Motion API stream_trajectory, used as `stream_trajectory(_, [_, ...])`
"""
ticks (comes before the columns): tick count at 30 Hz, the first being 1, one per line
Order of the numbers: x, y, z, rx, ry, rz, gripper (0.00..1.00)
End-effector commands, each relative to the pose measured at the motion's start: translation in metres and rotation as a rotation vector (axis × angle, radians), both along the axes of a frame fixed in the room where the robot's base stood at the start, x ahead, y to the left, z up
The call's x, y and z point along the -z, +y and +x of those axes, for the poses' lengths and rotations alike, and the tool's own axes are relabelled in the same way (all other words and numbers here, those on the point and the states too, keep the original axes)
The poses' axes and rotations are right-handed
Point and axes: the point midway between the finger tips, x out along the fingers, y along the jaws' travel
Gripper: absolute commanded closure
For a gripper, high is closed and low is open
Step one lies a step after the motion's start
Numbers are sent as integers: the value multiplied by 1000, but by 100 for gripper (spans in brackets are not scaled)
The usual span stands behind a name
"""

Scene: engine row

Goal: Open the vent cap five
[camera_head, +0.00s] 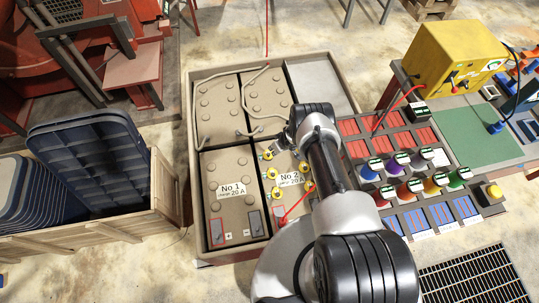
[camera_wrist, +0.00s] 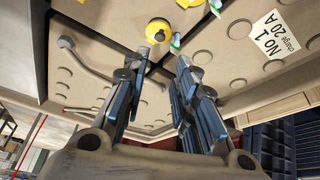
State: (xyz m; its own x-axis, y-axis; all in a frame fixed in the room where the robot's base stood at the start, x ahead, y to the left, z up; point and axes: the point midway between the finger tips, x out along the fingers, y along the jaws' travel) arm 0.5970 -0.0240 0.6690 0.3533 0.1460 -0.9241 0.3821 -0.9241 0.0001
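The battery marked No 2 (camera_head: 291,180) stands in the tray, with several yellow vent caps (camera_head: 272,173) on its top. Which cap is number five cannot be read. In the wrist view a round yellow cap (camera_wrist: 158,30) lies just beyond my fingertips, with a small green piece (camera_wrist: 175,42) beside it. Another yellow cap (camera_wrist: 188,2) is cut by the top edge. My gripper (camera_wrist: 158,60) is open and empty, its two blue-and-black fingers apart over the battery tops. In the head view my arm hides part of battery No 2.
The battery marked No 1 (camera_head: 228,185) stands to the left, inside the same beige tray (camera_head: 189,120). A red cable (camera_head: 294,206) rises from battery No 2. Coloured capped items (camera_head: 431,186) stand on the right bench. Blue bins (camera_head: 90,155) fill a wooden crate at left.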

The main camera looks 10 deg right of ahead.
Motion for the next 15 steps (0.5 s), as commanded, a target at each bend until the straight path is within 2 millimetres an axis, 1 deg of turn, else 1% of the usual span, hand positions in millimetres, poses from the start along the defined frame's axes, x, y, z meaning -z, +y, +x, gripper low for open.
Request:
stream_trajectory(1, [12, 1, 3, -3, -1, -1, 74])
stream_trajectory(15, [59, 9, 21, -2, -1, 0, 74])
